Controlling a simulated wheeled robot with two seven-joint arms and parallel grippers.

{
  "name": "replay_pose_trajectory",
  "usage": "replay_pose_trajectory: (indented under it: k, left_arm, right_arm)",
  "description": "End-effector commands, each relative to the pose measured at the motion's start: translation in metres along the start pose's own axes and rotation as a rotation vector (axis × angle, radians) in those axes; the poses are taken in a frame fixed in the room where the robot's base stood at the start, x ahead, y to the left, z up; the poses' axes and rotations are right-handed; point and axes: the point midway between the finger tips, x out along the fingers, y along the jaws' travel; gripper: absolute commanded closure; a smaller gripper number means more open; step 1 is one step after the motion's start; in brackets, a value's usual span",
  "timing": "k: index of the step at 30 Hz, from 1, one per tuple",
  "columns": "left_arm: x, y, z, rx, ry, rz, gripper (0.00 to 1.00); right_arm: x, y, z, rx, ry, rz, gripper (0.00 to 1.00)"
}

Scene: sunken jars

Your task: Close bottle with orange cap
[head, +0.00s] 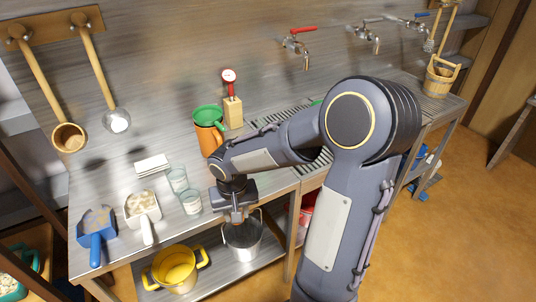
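I cannot make out a bottle with an orange cap. Two small clear glass jars stand near the front of the steel counter, one behind (178,180) and one in front (191,203) with pale contents. An orange vessel (208,140) with a green funnel (208,115) in its top stands farther back, partly behind my arm. My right gripper (236,217) points down at the counter's front edge, just right of the front jar and apart from it. Its fingertips are too small to tell their opening. My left gripper is not in view.
A blue scoop (96,232) and a white scoop (143,212) lie at the counter's left, near a white stack (152,165). A red gauge on a wooden block (233,112) stands behind. A yellow pot (174,268) and metal bucket (243,240) sit below.

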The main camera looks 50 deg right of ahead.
Motion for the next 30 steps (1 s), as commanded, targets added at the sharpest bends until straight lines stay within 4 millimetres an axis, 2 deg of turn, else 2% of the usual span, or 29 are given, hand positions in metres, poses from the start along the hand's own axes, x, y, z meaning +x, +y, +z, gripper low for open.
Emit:
replay_pose_trajectory:
  k: [8,12,16,20,26,27,30]
  left_arm:
    - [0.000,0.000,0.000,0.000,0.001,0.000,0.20]
    - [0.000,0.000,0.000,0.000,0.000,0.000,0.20]
    - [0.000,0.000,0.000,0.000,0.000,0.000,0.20]
    - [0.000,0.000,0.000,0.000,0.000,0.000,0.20]
    - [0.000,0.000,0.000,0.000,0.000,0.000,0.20]
    - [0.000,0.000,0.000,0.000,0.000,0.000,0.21]
    - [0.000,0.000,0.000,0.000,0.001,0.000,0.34]
  right_arm:
    - [0.039,-0.066,-0.004,-0.260,-0.002,-0.032,0.87]
    - [0.061,-0.104,0.002,-0.404,-0.003,-0.054,0.87]
    - [0.077,-0.132,0.009,-0.511,-0.002,-0.072,0.87]
    - [0.083,-0.142,0.012,-0.548,0.001,-0.080,0.87]
    - [0.083,-0.142,0.012,-0.550,0.002,-0.081,0.87]
    - [0.083,-0.142,0.012,-0.549,0.002,-0.080,0.87]
    - [0.083,-0.141,0.012,-0.548,0.002,-0.080,0.87]
